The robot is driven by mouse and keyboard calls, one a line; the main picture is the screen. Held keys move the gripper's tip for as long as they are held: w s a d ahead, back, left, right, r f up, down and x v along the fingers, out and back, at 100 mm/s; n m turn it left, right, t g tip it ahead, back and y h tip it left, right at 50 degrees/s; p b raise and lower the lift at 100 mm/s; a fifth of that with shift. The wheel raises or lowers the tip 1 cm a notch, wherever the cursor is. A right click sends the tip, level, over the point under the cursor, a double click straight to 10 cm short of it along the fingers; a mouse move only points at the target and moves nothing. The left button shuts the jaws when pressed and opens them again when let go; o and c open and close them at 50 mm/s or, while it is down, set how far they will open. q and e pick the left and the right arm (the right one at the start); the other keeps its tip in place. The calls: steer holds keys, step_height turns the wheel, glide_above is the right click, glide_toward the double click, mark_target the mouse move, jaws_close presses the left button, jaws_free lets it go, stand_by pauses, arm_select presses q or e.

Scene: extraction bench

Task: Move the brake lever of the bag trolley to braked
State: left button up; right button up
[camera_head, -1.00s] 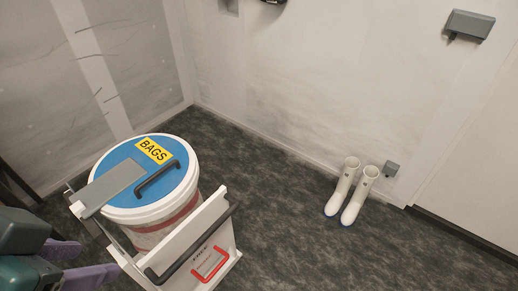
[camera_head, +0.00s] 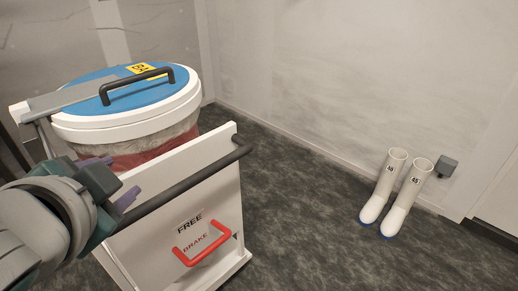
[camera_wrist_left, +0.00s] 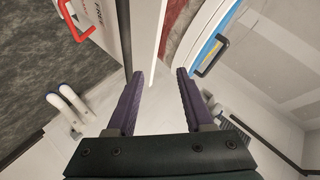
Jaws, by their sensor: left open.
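The bag trolley (camera_head: 150,240) stands at the lower left of the head view, with a white front panel and a black push bar (camera_head: 185,185). Its brake lever (camera_head: 208,252) is a red U-shaped handle low on that panel. The word FREE is readable above the lever and BRAKE inside its loop. In the left wrist view the lever (camera_wrist_left: 72,20) is at the upper left, apart from my fingers. My left gripper (camera_head: 113,180) is open and empty, left of the push bar and above and left of the lever. Its purple fingers (camera_wrist_left: 158,75) also show in the wrist view. My right gripper is not in view.
A white bin with a blue lid (camera_head: 115,98) and black handle sits on the trolley behind the panel. White boots (camera_head: 393,193) stand by the wall at the right. The dark floor (camera_head: 310,225) between trolley and boots is clear.

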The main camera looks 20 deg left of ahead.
arm_select(q)
steer(key=w+d+f+m+t+b, duration=0.1)
steer(key=w+f+m+t+b, duration=0.15)
steer(key=f+b, duration=0.95)
steer(key=w+d+f+m+t+b, duration=0.1)
steer(key=w+f+m+b, duration=0.15)
steer(key=f+b, duration=0.95)
steer(key=w+d+f+m+t+b, duration=0.1)
steer(key=w+f+m+t+b, duration=0.15)
steer(key=f+b, duration=1)
steer(key=b+x, duration=0.2)
steer(key=x, duration=0.7)
steer(key=shift+a+r+g, duration=0.15)
steer(key=shift+r+g, duration=0.05)
steer(key=shift+g, duration=0.1)
steer(key=shift+w, duration=0.1)
jaws_close()
